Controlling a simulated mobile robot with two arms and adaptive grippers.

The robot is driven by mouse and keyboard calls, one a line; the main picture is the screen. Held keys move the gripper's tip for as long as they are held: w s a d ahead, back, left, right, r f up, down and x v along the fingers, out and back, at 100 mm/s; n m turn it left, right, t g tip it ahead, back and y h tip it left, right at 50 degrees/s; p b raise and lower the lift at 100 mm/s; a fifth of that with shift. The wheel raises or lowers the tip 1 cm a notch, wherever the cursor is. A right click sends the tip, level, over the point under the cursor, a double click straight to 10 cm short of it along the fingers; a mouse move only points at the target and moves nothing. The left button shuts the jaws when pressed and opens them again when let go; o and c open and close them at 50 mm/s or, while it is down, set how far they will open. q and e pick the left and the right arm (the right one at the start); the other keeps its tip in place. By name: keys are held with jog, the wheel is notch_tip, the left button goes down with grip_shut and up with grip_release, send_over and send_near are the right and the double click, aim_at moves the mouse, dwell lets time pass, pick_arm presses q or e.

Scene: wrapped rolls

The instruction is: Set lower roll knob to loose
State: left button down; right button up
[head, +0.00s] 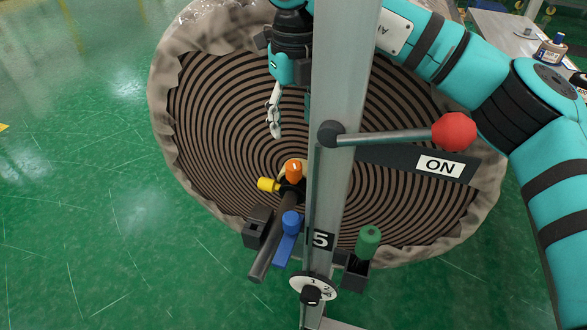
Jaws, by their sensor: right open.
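A large wrapped roll (215,130) with brown and black spiral layers fills the middle of the head view. At its centre, an orange knob (293,168) and a yellow knob (267,185) sit around the dark shaft (272,245). Lower on the grey post, a round white dial (314,287) carries numbers and a black pointer knob. No "loose" label is readable, and I cannot tell which knob is the lower roll knob. My right gripper (276,112) is open, above and left of the orange knob and apart from it. My left gripper is out of view.
The grey post (345,60) stands before the roll, with a red-ended lever (453,132) and an "ON" plate (440,166). A blue handle (290,223) and a green handle (367,240) are below. Green floor (90,220) is clear at left.

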aim_at(294, 165)
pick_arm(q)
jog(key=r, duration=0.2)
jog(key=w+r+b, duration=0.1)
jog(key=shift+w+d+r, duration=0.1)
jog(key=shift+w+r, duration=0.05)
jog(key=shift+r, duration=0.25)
pick_arm(e)
notch_tip(294, 165, down, 12)
jog(key=shift+r, duration=0.15)
jog(key=shift+c, duration=0.3)
grip_shut()
